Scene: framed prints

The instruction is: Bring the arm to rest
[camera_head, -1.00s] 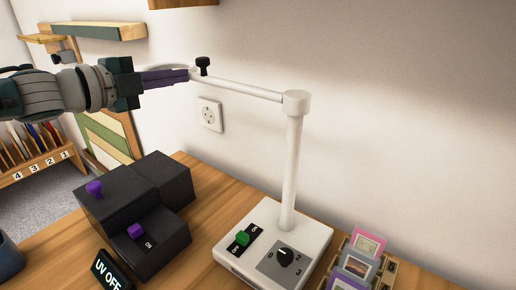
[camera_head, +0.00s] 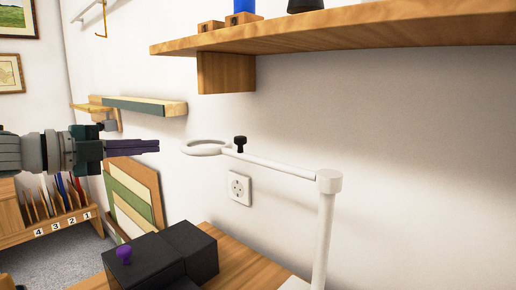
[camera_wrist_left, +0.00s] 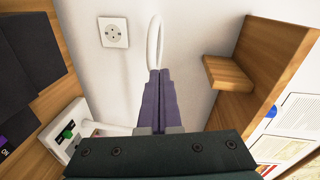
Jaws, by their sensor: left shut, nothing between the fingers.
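My left arm comes in from the left in the head view. Its gripper (camera_head: 157,146) is shut and empty, with its purple fingers together and pointing right. The fingertips are a short gap to the left of the white ring (camera_head: 205,153) on the stand's horizontal arm (camera_head: 275,166). A black knob (camera_head: 240,143) sits on that arm beside the ring. In the left wrist view the shut fingers (camera_wrist_left: 160,73) point toward the ring (camera_wrist_left: 151,45), which partly hides behind them. My right gripper is not in view.
A wooden shelf (camera_head: 350,32) juts out above the ring. A wall socket (camera_head: 240,188) is below it. The stand's post (camera_head: 325,235) is at the right. A numbered rack (camera_head: 50,228) is at the left.

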